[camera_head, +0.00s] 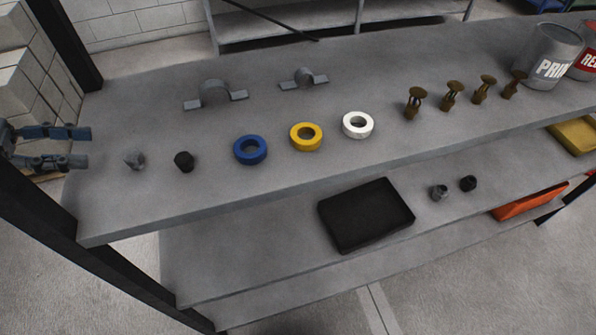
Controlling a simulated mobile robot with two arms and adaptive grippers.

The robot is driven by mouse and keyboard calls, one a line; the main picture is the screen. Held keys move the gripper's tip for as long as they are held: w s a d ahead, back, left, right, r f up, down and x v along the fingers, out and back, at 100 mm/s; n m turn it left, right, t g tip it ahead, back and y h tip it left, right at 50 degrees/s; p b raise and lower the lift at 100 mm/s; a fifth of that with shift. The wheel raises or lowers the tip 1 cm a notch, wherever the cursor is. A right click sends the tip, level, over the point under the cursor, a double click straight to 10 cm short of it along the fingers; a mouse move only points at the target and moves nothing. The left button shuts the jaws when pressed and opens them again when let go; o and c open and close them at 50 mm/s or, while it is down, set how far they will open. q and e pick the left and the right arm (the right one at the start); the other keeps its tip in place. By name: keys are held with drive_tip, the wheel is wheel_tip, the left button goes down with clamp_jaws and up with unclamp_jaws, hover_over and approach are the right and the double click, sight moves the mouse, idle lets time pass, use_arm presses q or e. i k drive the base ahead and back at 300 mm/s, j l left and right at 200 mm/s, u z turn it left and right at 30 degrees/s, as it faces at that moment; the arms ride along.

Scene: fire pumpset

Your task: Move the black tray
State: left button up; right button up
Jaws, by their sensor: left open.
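The black tray (366,214) lies flat on the lower shelf, slightly turned, near the shelf's front edge. It looks empty. My left gripper (88,147) is at the left edge of the head view, beside the left end of the upper shelf. Its two fingers are apart with nothing between them. It is well to the left of the tray and not touching it. My right gripper is not in view.
The upper shelf (200,205) holds grey and black fittings, blue, yellow and white tape rolls, brackets, brass-coloured parts and cans.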

sight(366, 214)
drive_tip(key=z, duration=0.7)
